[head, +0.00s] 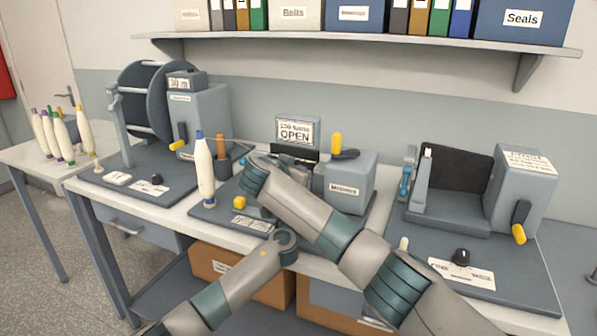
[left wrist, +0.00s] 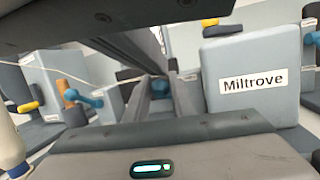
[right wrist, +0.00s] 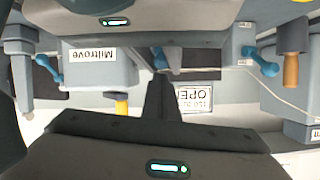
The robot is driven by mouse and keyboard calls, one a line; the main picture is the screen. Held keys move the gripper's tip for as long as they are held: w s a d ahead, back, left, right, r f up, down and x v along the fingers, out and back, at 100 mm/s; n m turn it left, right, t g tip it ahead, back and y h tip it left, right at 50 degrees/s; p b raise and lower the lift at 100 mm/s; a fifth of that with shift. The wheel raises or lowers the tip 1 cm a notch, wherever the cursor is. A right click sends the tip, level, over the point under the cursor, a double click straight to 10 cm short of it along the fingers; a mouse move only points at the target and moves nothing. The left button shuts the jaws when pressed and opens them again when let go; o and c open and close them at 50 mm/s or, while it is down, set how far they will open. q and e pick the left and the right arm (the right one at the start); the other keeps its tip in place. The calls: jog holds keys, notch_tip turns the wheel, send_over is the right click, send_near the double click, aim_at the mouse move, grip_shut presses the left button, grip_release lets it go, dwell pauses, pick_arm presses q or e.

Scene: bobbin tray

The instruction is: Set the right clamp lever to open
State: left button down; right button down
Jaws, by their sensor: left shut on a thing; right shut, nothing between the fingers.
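The right clamp lever (left wrist: 160,88) is blue and shows only as a small piece between the fingers of my left gripper (left wrist: 165,84), which is shut on it beside the Miltrove box (left wrist: 250,80). In the right wrist view, upside down, a blue piece of it (right wrist: 160,58) shows past the tips of my right gripper (right wrist: 164,76), which is shut and empty. A second blue lever (right wrist: 262,62) stands apart from it. A sign reading OPEN (head: 297,131) stands behind. In the head view my arms hide the lever and fingertips.
A white cone with a blue top (head: 204,170) and a yellow block (head: 239,202) stand left of my arms. The Miltrove box carries a yellow-handled crank (head: 337,145). A winder (head: 198,118) stands left, another machine (head: 520,185) right. My arms cross closely in front.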

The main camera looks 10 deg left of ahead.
pick_arm(q)
jog(key=shift+d+r, duration=0.1)
jog(key=shift+r, duration=0.05)
pick_arm(e)
jog(key=shift+s+a+f, duration=0.1)
jog(key=shift+s+f, duration=0.05)
jog(key=shift+f, duration=0.3)
jog(key=shift+s+a+f, duration=0.1)
jog(key=shift+s+f, duration=0.05)
jog(key=shift+f, duration=0.35)
pick_arm(q)
jog(key=c, duration=1.8)
grip_release()
jog(key=shift+r, duration=0.1)
jog(key=shift+o, duration=1.4)
pick_arm(e)
jog(key=shift+f, duration=0.1)
pick_arm(q)
jog(key=shift+s+r, duration=0.1)
jog(key=shift+s, duration=0.05)
jog(key=shift+f+v, duration=0.15)
jog(key=shift+v, duration=1.2)
jog(key=shift+f+v, duration=0.2)
jog(key=shift+v, duration=1.1)
jog(key=shift+f+v, duration=0.15)
jog(key=shift+v, duration=1.2)
pick_arm(e)
jog(key=shift+w+r, duration=0.1)
jog(key=shift+r, duration=0.3)
